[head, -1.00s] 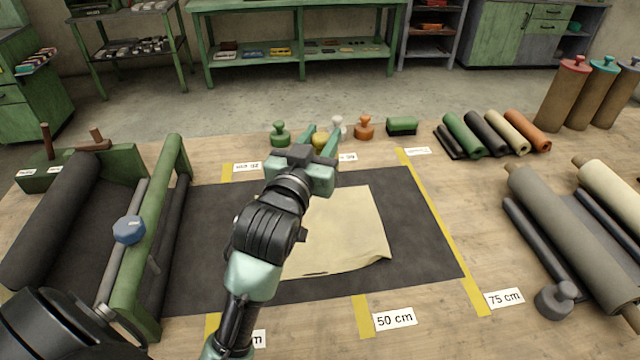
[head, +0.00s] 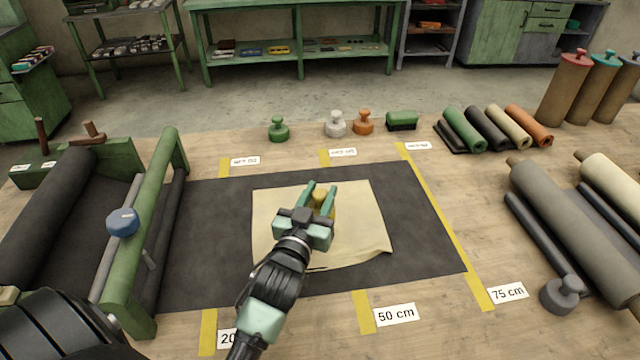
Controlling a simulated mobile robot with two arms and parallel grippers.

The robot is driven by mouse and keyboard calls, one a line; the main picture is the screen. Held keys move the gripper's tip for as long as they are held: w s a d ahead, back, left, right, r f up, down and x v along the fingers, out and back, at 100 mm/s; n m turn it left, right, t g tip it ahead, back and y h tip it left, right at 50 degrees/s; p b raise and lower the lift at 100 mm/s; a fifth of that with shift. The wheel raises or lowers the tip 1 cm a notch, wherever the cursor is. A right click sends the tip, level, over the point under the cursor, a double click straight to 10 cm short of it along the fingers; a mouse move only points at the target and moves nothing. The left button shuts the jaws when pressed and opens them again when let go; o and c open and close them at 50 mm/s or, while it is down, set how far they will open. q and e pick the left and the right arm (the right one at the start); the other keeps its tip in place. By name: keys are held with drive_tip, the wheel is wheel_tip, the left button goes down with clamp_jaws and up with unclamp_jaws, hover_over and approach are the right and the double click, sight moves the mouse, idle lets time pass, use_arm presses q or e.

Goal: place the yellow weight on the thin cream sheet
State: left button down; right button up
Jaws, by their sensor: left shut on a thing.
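The thin cream sheet (head: 358,222) lies on the dark mat, its near right edge slightly curled. My left gripper (head: 320,190) is over the upper middle of the sheet, shut on the yellow weight (head: 320,200). The weight is partly hidden by the fingers and gripper body. I cannot tell whether its base touches the sheet. My right gripper is not in view.
The dark mat (head: 215,235) has yellow tape strips at 50 cm (head: 363,312) and 75 cm (head: 455,250). Green (head: 278,130), white (head: 335,125) and orange (head: 363,123) weights stand behind it. A green roller frame (head: 150,240) stands left; grey rolls (head: 570,230) lie right.

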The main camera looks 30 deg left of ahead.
sight(319, 208)
use_arm(q)
drive_tip(key=shift+f, duration=1)
drive_tip(key=shift+f+b, duration=0.35)
drive_tip(key=shift+f, duration=0.2)
